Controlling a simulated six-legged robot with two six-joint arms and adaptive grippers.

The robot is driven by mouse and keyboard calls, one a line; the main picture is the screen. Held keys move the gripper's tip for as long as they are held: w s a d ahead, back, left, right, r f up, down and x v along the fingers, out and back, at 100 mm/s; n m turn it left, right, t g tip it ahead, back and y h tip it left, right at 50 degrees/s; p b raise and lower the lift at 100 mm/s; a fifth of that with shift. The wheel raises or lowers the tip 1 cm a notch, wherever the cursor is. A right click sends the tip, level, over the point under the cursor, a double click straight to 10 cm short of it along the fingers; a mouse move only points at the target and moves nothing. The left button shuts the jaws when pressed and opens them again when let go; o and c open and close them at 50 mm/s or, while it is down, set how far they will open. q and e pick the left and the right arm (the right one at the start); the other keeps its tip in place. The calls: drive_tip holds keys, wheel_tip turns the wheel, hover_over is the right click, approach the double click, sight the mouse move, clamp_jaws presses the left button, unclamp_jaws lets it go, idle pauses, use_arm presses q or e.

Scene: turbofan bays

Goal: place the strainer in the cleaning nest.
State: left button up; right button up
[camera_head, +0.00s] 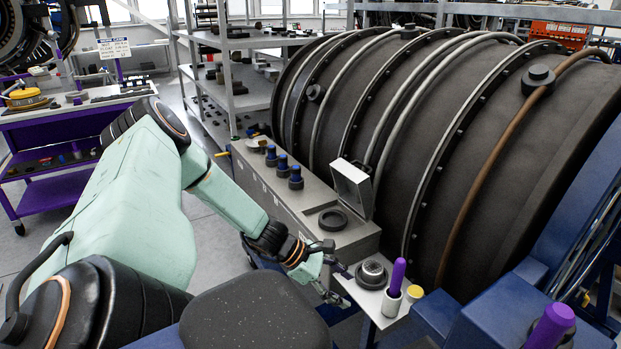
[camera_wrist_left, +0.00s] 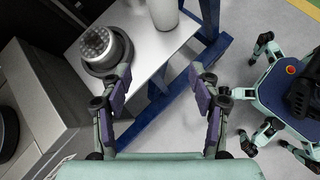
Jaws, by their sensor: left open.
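The strainer (camera_head: 371,272) looks like a short silver cup with a perforated face. It sits upright in a dark round base on a small pale shelf (camera_head: 384,318). It also shows at upper left in the left wrist view (camera_wrist_left: 97,46). My left gripper (camera_head: 340,284) is open and empty, beside the shelf's left edge and apart from the strainer. In the left wrist view its fingers (camera_wrist_left: 158,85) are spread, with the strainer beyond and left of the left finger. A dark ring (camera_head: 333,219) lies on the grey cabinet; I cannot tell whether this is the cleaning nest.
An open-lidded box (camera_head: 352,185) and several blue-capped fittings (camera_head: 283,165) are on the cabinet. The large dark engine casing (camera_head: 480,140) rises behind.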

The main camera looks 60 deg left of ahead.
use_arm(q)
drive_tip(key=s+d+f+m+g+y, duration=0.4)
drive_tip(key=s+d+f+m+g, duration=0.25)
drive_tip(key=s+d+m, duration=0.45)
drive_tip(key=s+d+m+g+y, duration=0.1)
drive_tip(key=s+d+m+y, duration=0.1)
drive_tip(key=s+d+m, duration=0.7)
drive_tip(key=s+m, duration=0.4)
drive_tip(key=m, duration=0.1)
drive_tip(key=shift+d, duration=0.15)
drive_tip(key=shift+r, duration=0.1)
